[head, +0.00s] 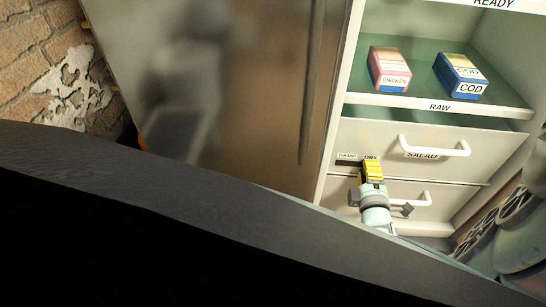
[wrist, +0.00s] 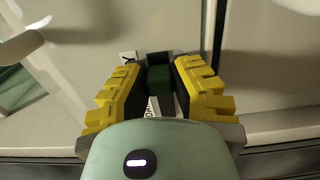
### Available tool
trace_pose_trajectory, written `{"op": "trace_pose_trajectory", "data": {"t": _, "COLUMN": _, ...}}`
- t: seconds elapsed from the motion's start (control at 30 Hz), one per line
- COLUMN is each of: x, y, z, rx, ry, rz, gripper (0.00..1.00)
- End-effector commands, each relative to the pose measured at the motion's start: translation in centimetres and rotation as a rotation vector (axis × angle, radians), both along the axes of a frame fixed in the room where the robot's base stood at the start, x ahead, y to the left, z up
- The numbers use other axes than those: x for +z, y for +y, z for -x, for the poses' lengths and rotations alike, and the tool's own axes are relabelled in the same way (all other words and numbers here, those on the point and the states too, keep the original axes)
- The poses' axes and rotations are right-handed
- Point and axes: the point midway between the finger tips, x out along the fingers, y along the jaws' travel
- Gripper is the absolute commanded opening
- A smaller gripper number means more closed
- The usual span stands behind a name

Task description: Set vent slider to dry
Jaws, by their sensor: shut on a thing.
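The vent slider's dark slot (head: 348,163) is on the front of the white SALAD drawer (head: 400,140), with a DAMP label (head: 347,156) at left and a DRY label (head: 371,157) at right. My gripper (head: 372,167), with yellow fingers, is at the DRY end in the head view and hides the knob there. In the wrist view my gripper (wrist: 158,85) is shut on the dark green slider knob (wrist: 159,79), one finger on each side. One label (wrist: 127,57) shows partly beside the left finger, and another (wrist: 152,108) shows partly between the fingers.
The drawer's white handle (head: 435,148) is to the right, and a lower drawer handle (head: 410,199) is close to my gripper. Chicken (head: 389,69) and cod (head: 460,75) boxes sit on the RAW shelf above. A steel door (head: 220,80) stands at left.

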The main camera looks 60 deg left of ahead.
Motion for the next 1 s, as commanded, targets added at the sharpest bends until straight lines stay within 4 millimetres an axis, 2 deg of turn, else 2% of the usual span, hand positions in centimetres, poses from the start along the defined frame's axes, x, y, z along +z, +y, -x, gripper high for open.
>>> {"op": "trace_pose_trajectory", "data": {"t": 0.2, "x": -0.25, "y": -0.14, "z": -0.05, "rx": -0.005, "ry": 0.006, "rz": 0.005, "gripper": 0.0}}
{"op": "trace_pose_trajectory", "data": {"t": 0.23, "x": -0.26, "y": -0.14, "z": -0.05, "rx": -0.005, "ry": 0.007, "rz": 0.006, "gripper": 0.25}}
{"op": "trace_pose_trajectory", "data": {"t": 0.53, "x": -0.14, "y": -0.12, "z": -0.07, "rx": -0.005, "ry": 0.004, "rz": 0.003, "gripper": 0.55}}
{"op": "trace_pose_trajectory", "data": {"t": 0.83, "x": -0.12, "y": -0.21, "z": 0.05, "rx": -0.005, "ry": 0.003, "rz": 0.002, "gripper": 0.55}}
{"op": "trace_pose_trajectory", "data": {"t": 1.0, "x": -0.15, "y": -1.05, "z": 0.82, "rx": -0.005, "ry": 0.002, "rz": 0.004, "gripper": 0.55}}
